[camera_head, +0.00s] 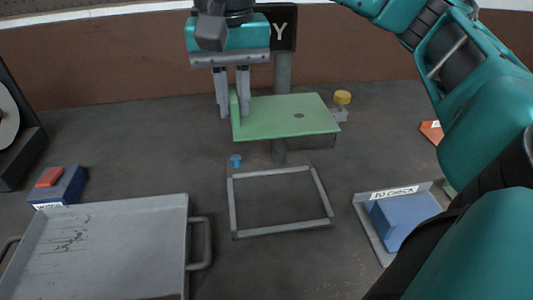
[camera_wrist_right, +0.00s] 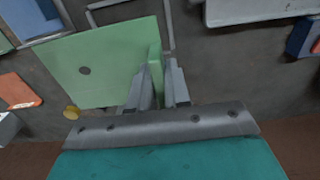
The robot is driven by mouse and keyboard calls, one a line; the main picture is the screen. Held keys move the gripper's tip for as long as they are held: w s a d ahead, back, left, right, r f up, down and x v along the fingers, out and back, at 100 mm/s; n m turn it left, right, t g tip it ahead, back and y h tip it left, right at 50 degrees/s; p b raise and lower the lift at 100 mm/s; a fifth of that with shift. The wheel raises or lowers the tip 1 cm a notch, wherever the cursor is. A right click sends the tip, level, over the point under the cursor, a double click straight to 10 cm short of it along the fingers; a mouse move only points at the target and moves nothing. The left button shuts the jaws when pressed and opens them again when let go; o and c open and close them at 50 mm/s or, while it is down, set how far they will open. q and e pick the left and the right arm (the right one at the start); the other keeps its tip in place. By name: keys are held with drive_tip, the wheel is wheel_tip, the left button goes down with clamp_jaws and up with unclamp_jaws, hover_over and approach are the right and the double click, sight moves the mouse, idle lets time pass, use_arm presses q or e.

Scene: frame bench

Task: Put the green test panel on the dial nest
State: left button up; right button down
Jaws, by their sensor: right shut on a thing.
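The green test panel (camera_head: 285,116) is a flat plate with a small dark hole and an upright flange along its left edge. My right gripper (camera_head: 233,108) points down and is shut on this flange. The panel looks raised above the bench, in front of a dark post. In the right wrist view the panel (camera_wrist_right: 95,65) extends left of the fingers (camera_wrist_right: 160,85), with the flange between them. A grey square frame (camera_head: 233,205) lies empty on the bench in front of the panel. I cannot tell whether it is the dial nest. My left gripper is not in view.
A grey tray (camera_head: 120,250) with handles stands front left, beside a blue block with a red top (camera_head: 62,186). A "TO CHECK" tray (camera_head: 376,238) holds a blue block at right. A yellow-topped object (camera_head: 342,98) and a small blue piece (camera_head: 236,160) are near the panel.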

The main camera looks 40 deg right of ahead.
wheel_tip(320, 180, down, 19)
drive_tip(key=shift+r+b, duration=0.15)
drive_tip(key=shift+b, duration=0.15)
drive_tip(key=shift+f, duration=0.25)
drive_tip(key=c, duration=1.1)
unclamp_jaws()
drive_tip(key=shift+r, duration=0.1)
wheel_tip(320, 180, up, 12)
drive_tip(key=shift+r, duration=0.2)
drive_tip(key=shift+f, duration=0.1)
